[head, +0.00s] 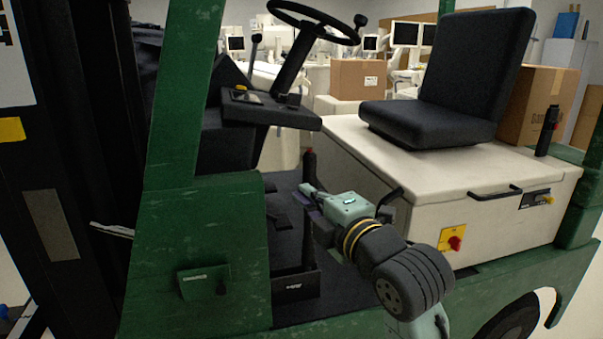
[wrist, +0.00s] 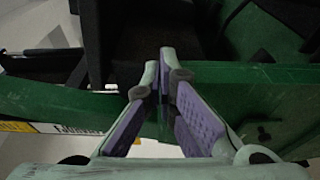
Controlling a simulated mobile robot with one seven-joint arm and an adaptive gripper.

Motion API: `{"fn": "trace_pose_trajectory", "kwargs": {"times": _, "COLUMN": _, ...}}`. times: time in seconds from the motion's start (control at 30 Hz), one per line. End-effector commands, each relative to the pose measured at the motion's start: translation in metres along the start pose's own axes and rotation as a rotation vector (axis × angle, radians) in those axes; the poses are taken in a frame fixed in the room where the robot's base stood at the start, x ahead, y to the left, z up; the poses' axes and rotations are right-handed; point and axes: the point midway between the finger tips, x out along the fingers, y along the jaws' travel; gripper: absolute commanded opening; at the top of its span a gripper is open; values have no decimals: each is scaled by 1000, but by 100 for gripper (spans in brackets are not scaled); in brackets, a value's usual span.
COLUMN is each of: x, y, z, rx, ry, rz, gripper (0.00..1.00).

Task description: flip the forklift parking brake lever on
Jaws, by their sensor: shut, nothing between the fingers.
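The parking brake lever appears to be the black upright lever (head: 309,164) with a red tip, rising from a dark labelled base box (head: 294,286) on the forklift's floor. It stands nearly vertical. My gripper (head: 306,190) is shut and empty, at the lever's upper part below the red tip. The fingers overlap the lever in the head view, so I cannot tell whether they touch it. In the wrist view the purple-padded fingers (wrist: 164,62) meet at their tips. The lever is not clearly visible there.
The green front body panel (head: 222,240) is left of my gripper. The white seat housing (head: 470,190) with a black handle and a red knob (head: 455,243) is close on the right. The steering wheel (head: 312,20) and dash (head: 262,108) are above left.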

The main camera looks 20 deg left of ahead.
Motion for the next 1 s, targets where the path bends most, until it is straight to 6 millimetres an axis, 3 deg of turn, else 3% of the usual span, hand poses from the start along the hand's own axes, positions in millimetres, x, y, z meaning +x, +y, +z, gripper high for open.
{"fn": "trace_pose_trajectory", "kwargs": {"times": 0.17, "x": 17, "y": 2, "z": -1, "rx": 4, "ry": 3, "rz": -1, "gripper": 0}}
{"fn": "trace_pose_trajectory", "kwargs": {"times": 0.57, "x": 100, "y": 3, "z": -1, "rx": 4, "ry": 3, "rz": -3, "gripper": 0}}
{"fn": "trace_pose_trajectory", "kwargs": {"times": 0.73, "x": 106, "y": 2, "z": 25, "rx": 4, "ry": -2, "rz": -1, "gripper": 0}}
{"fn": "trace_pose_trajectory", "kwargs": {"times": 1.0, "x": 109, "y": 0, "z": 38, "rx": 2, "ry": 1, "rz": 1, "gripper": 0}}
